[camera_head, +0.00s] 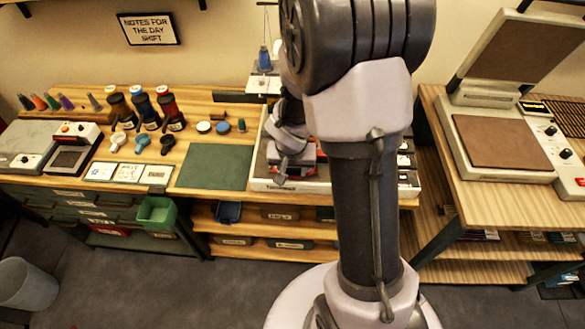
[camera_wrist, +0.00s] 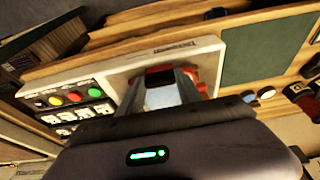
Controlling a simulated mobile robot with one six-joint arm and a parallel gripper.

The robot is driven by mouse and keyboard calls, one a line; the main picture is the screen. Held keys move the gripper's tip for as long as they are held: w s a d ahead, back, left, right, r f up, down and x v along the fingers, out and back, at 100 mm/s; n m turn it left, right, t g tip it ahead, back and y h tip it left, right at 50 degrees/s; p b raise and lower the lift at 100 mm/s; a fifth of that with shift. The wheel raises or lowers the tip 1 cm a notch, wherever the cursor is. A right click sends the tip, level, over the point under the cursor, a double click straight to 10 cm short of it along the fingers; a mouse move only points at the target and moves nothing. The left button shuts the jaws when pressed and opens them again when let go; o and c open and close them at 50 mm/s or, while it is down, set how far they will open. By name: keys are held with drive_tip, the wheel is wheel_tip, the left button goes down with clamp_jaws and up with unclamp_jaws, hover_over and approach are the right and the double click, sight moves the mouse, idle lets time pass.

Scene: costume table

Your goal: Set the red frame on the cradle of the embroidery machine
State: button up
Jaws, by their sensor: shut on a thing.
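The embroidery machine (camera_head: 262,184) stands on the wooden table, partly hidden behind my arm. Its pale base (camera_wrist: 118,78) with coloured buttons also shows in the wrist view. My gripper (camera_head: 284,160) is low over the machine's base. It is shut on the red frame (camera_head: 309,153), whose red edges (camera_wrist: 158,70) show around and between the fingertips in the wrist view. A pale area shows between the fingers. The frame sits at or just above the dark cradle area; the contact between them is hidden, so I cannot tell whether it rests there.
A green mat (camera_head: 215,166) lies left of the machine. Thread cones (camera_head: 172,108), small discs and cards stand farther left. The machine's needle head (camera_head: 264,75) rises behind my gripper. A heat press (camera_head: 500,145) is on the right table.

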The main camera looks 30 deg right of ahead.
drive_tip(key=shift+w+d+f+p, duration=0.2)
drive_tip(key=shift+w+d+p, duration=0.15)
drive_tip(key=shift+w+d, duration=0.4)
drive_tip(key=shift+w+d+f+p, duration=0.2)
drive_tip(key=shift+w+d+p, duration=0.15)
drive_tip(key=shift+w, duration=0.6)
drive_tip(key=shift+b, duration=0.5)
drive_tip(key=shift+f, duration=0.2)
drive_tip(key=shift+f+b, duration=0.35)
drive_tip(key=shift+b, duration=0.25)
drive_tip(key=shift+f+b, duration=0.55)
drive_tip(key=shift+b, duration=0.15)
idle(0.4)
drive_tip(key=o, duration=1.3)
drive_tip(key=shift+o, duration=0.2)
